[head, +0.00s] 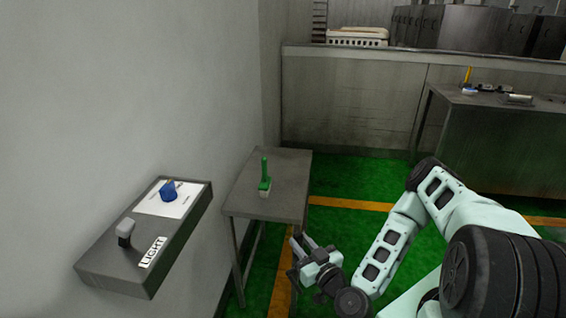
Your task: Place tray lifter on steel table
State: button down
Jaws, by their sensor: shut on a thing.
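My gripper (302,250) is low in the middle of the head view, in front of and to the right of a small grey steel table (285,184). It is shut on a small greyish thing, which fits the tray lifter; its shape is mostly lost among the fingers. The gripper appears apart from the table top. A green-handled brush (265,178) stands upright near the middle of that table. A larger steel table (500,130) is at the far right.
A grey wall box (150,240) with a blue knob and a LIGHT label is at the left. Small items (515,99) lie on the larger table. A low steel wall (350,100) closes the back. Green floor (365,175) with yellow lines is open between the tables.

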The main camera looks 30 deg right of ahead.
aim_at(278, 162)
jog(key=i+l, duration=0.1)
jog(key=l, duration=0.3)
jog(key=i+l, duration=0.15)
jog(key=l, duration=0.25)
jog(key=i+l+u, duration=0.1)
jog(key=l, duration=0.25)
jog(key=i+l, duration=0.15)
jog(key=l, duration=0.25)
jog(key=i+l, duration=0.1)
jog(key=l, duration=0.3)
jog(key=i+l, duration=0.1)
jog(key=l, duration=0.3)
jog(key=u, duration=0.05)
